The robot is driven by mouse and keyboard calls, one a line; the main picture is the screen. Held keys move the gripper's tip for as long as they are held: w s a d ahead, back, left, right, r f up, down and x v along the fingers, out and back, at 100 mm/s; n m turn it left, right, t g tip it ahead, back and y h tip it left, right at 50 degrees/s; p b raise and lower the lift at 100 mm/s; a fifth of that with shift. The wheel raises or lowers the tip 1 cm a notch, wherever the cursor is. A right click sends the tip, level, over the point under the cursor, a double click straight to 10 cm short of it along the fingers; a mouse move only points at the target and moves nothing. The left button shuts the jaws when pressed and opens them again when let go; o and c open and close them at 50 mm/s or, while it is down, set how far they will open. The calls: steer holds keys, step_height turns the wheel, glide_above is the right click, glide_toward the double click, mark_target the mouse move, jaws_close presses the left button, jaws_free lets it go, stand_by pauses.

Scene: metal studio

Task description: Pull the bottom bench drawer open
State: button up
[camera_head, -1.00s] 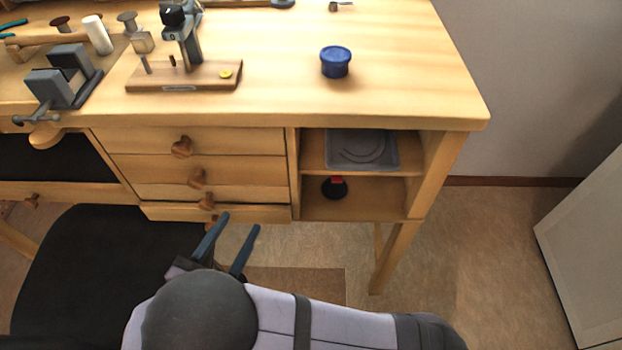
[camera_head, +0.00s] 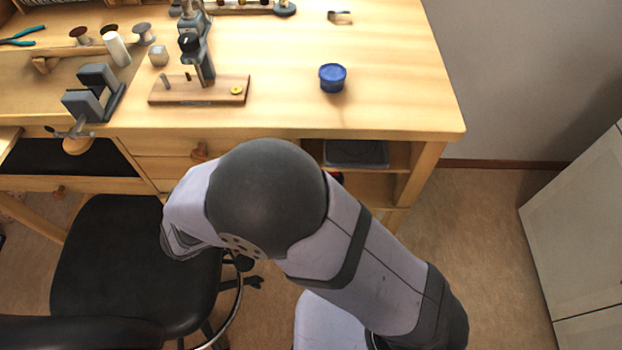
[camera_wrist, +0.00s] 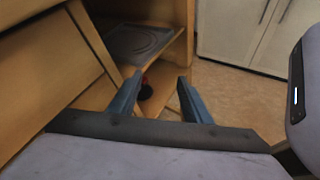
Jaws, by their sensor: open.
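The bench's drawer stack shows in the head view, with the top drawer front (camera_head: 160,147) and its round wooden knob (camera_head: 199,151) clear. My arm covers most of the lower drawer fronts, so the bottom drawer and its knob are hidden there. In the wrist view, plain wooden drawer fronts (camera_wrist: 52,75) fill the left side, and no knob shows on them. My gripper (camera_wrist: 158,92) is open, its two blue fingers apart with nothing held between them. It is close to the bench front, right of the visible fronts in that view. The head view hides my gripper behind my arm.
An open shelf with a grey tray (camera_wrist: 138,42) and a dark round item (camera_wrist: 146,92) lies beyond the fingers. A black stool (camera_head: 120,262) stands left of my arm. White cabinets (camera_head: 580,225) stand at the right, with bare floor (camera_head: 475,250) between.

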steer(key=shift+s+d+r+m+g+p, duration=0.15)
steer(key=shift+d+r+m+g+p, duration=0.45)
steer(key=shift+d+r+g, duration=0.2)
steer(key=shift+f, duration=0.1)
steer(key=s+a+f+n+t+y+b, duration=0.4)
steer(key=a+f+b, duration=0.3)
steer(key=f+b, duration=0.45)
steer(key=s+a+f+n+t+y+b, duration=0.25)
steer(key=s+a+f+n+b, duration=0.35)
steer(key=f+b, duration=0.55)
steer(key=w+a+r+n+t+y+p, duration=0.1)
steer(key=a+r+n+t+y, duration=0.3)
steer(key=a, duration=0.4)
steer(key=shift+w+a+r+n+t+p, duration=0.3)
steer(key=shift+w+a+r+n+t, duration=0.2)
steer(key=shift+r+n, duration=0.3)
steer(key=shift+w+d+r, duration=0.1)
steer(key=shift+w, duration=0.1)
steer(key=w+b, duration=0.1)
steer(key=w, duration=0.6)
